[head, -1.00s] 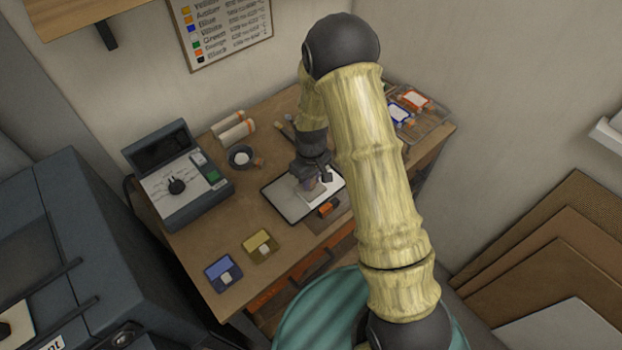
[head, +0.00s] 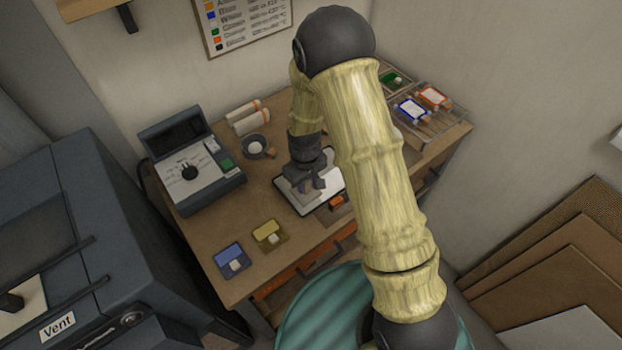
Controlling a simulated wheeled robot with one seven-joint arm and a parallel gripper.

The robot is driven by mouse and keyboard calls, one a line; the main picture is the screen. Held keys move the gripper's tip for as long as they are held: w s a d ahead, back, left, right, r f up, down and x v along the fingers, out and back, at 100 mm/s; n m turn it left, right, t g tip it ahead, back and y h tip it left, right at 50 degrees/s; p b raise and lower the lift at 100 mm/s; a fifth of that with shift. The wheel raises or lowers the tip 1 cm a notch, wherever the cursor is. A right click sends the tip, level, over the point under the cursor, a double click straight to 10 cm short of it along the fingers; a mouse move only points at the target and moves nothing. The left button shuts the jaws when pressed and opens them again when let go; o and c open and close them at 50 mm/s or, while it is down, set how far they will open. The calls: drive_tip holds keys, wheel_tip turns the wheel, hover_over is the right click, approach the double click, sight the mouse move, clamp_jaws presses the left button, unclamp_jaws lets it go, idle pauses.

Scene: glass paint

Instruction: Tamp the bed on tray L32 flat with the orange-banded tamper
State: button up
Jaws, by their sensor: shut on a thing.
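The flat dark-rimmed tray (head: 281,201) lies on the workbench with a pale bed (head: 329,177) on it. I cannot read its label, and my gripper hides much of its middle. My gripper (head: 306,188) points down over the tray, shut on a small greyish-purple piece that appears to be the tamper (head: 303,194). No orange band shows on the held piece, and I cannot tell whether it touches the bed. A small orange block (head: 337,202) sits at the tray's front right edge.
A control box (head: 190,172) stands left of the tray, with a small bowl (head: 256,147) and white rolls behind. Blue (head: 230,262) and yellow (head: 270,236) dishes lie at the front left. A rack of framed pieces (head: 436,122) stands at the back right.

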drive_tip(key=shift+f, duration=0.1)
drive_tip(key=shift+f+b, duration=0.6)
drive_tip(key=shift+f, duration=0.1)
drive_tip(key=shift+f, duration=0.3)
idle(1.3)
drive_tip(key=shift+r+p, duration=0.65)
drive_tip(key=shift+r, duration=0.5)
drive_tip(key=shift+w, duration=0.1)
drive_tip(key=shift+w+a, duration=0.5)
drive_tip(key=shift+w, duration=0.25)
drive_tip(key=shift+w+a, duration=0.5)
drive_tip(key=shift+w, duration=0.25)
drive_tip(key=shift+w+a, duration=0.5)
drive_tip(key=shift+w, duration=0.25)
